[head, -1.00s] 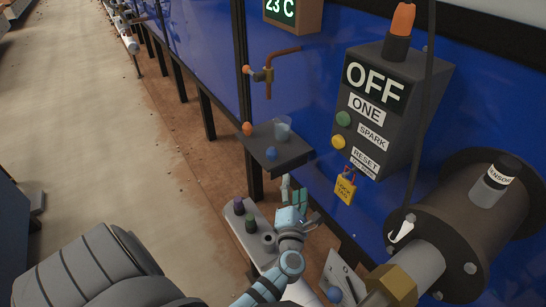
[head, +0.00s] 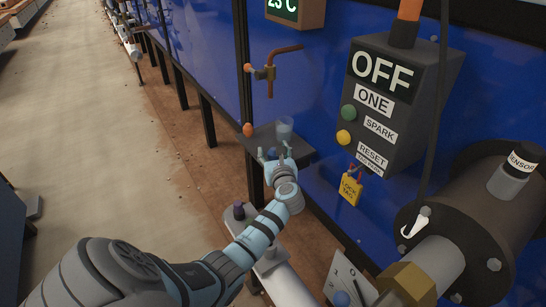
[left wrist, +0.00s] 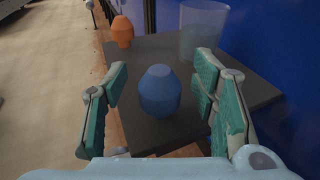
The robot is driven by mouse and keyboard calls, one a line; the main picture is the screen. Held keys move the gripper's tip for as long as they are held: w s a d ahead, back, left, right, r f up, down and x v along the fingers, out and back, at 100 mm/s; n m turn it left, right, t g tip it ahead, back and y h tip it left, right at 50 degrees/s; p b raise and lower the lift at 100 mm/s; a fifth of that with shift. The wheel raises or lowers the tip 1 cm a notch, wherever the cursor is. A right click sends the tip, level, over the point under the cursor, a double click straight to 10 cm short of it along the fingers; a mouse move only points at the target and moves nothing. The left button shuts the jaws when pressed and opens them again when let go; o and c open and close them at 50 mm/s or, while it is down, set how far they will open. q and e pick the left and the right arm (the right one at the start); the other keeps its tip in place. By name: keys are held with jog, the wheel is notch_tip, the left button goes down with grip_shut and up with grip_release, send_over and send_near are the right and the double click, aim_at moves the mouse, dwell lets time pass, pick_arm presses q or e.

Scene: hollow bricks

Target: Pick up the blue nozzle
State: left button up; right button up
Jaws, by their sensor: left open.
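The blue nozzle (left wrist: 160,92) stands on a small dark shelf (left wrist: 158,48) in the left wrist view. In the head view the blue nozzle (head: 272,153) shows small beside my gripper. My left gripper (head: 275,156) is at the shelf's near edge. In the left wrist view its green-padded fingers (left wrist: 162,100) are spread open, one on each side of the nozzle, with visible gaps. Nothing is held. My right gripper is not in view.
An orange nozzle (left wrist: 122,31) and a clear cup (left wrist: 203,30) stand farther back on the shelf. A blue wall (head: 330,95) rises behind it. A control box (head: 400,105) with a yellow lock tag (head: 350,188) is to the right.

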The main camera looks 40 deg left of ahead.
pick_arm(q)
jog(key=shift+w+a, duration=0.1)
grip_shut()
